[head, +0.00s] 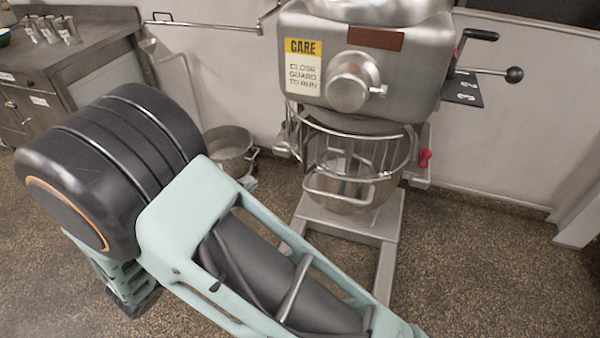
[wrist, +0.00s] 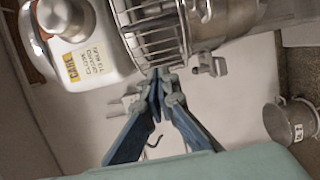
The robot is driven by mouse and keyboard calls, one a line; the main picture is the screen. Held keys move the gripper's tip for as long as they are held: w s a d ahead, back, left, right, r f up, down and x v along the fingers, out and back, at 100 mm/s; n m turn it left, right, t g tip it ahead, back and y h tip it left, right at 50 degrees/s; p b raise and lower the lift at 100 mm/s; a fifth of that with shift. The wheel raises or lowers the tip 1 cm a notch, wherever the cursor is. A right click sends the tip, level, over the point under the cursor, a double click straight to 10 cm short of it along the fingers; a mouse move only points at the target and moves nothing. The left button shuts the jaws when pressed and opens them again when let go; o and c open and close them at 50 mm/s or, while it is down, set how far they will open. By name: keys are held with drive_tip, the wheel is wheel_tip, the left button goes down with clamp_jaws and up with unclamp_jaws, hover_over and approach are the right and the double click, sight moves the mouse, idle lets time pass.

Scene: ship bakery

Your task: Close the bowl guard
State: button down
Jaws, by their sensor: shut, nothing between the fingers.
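The mixer's bowl guard (head: 385,158) is a curved cage of steel wire under the mixer head in the head view. Its bars (wrist: 160,38) fill the top middle of the wrist view, between the mixer head and the steel bowl (wrist: 222,20). The bowl (head: 352,192) sits below the guard, with a loop handle in front. I cannot tell how far round the guard is swung. My gripper (wrist: 160,78) has its blue fingers together and empty, with the tips at the guard's near edge; contact is unclear. My arm hides the gripper in the head view.
The mixer head (head: 370,60) carries a yellow CARE label, a knob and side levers. A steel pot (head: 228,148) stands on the floor at its left. A steel counter (head: 75,50) with metal cups is far left. Speckled floor is clear at right.

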drive_tip(key=w+d+p, duration=0.2)
drive_tip(key=w+d, duration=0.4)
drive_tip(key=d, duration=0.3)
drive_tip(key=shift+w+d, duration=0.15)
drive_tip(key=shift+w, duration=0.25)
drive_tip(key=shift+s+d+f, duration=0.1)
drive_tip(key=shift+f, duration=0.05)
